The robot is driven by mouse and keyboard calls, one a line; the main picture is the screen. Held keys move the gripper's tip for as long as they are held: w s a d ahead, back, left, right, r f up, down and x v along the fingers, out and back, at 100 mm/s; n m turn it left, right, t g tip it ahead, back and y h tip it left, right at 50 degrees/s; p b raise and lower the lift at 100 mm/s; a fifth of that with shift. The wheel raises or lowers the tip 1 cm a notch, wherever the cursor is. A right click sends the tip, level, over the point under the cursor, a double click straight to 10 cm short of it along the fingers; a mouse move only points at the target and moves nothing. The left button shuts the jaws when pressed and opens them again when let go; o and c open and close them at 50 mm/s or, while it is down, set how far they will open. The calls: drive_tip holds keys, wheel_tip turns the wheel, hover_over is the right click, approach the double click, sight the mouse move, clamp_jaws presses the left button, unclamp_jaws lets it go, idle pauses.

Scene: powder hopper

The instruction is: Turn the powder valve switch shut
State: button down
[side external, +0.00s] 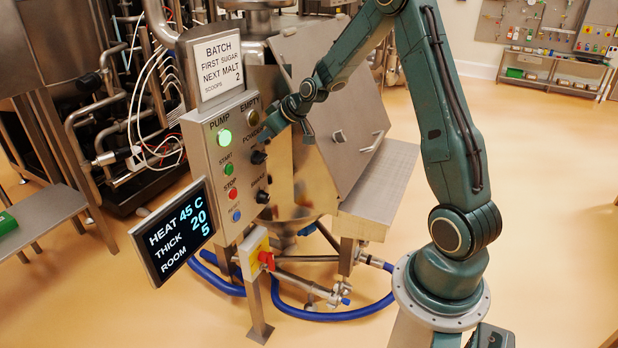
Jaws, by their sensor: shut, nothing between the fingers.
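The powder valve switch (258,157) is a small black knob on the right side of the steel control panel, under a partly covered label that reads as POWDER. Its exact turn angle is too small to tell. My gripper (267,134) is shut and empty. It is just above the switch, close to the panel face and the label. I cannot tell whether its fingertips touch the panel or the switch.
A second black knob (262,196) sits lower on the control panel (205,150). A lit green PUMP lamp (224,137) and coloured buttons are to its left. The tilted hopper lid (335,120) stands close behind my wrist. A screen (173,232) reads HEAT 45 C, THICK 20, ROOM 5.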

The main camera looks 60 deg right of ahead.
sight(257, 164)
drive_tip(key=f, duration=0.2)
drive_tip(key=w+f, duration=0.1)
drive_tip(key=f, duration=0.1)
drive_tip(key=shift+w, duration=0.2)
drive_tip(key=shift+f, duration=0.7)
drive_tip(key=shift+a+f+n+h, duration=0.15)
drive_tip(key=shift+a+n+h, duration=0.25)
drive_tip(key=shift+h, duration=0.4)
drive_tip(key=shift+a+f+n+h, duration=0.2)
drive_tip(key=shift+a+n+h, duration=0.1)
drive_tip(key=shift+h, duration=0.25)
drive_tip(key=shift+a+f+n+h, duration=0.15)
drive_tip(key=shift+n+h, duration=0.15)
drive_tip(key=shift+h, duration=0.25)
drive_tip(key=n+h, duration=0.1)
drive_tip(key=f+n+h, duration=0.1)
drive_tip(key=h, duration=0.1)
drive_tip(key=a+f+t+h, duration=0.1)
drive_tip(key=shift+n+h, duration=0.3)
drive_tip(key=shift+n, duration=0.1)
drive_tip(key=shift+f+n+t+h, duration=0.15)
drive_tip(key=shift+n+t+h, duration=0.15)
drive_tip(key=shift+h, duration=0.1)
drive_tip(key=shift+d+f, duration=0.1)
drive_tip(key=shift+f, duration=0.85)
drive_tip(key=shift+d, duration=0.2)
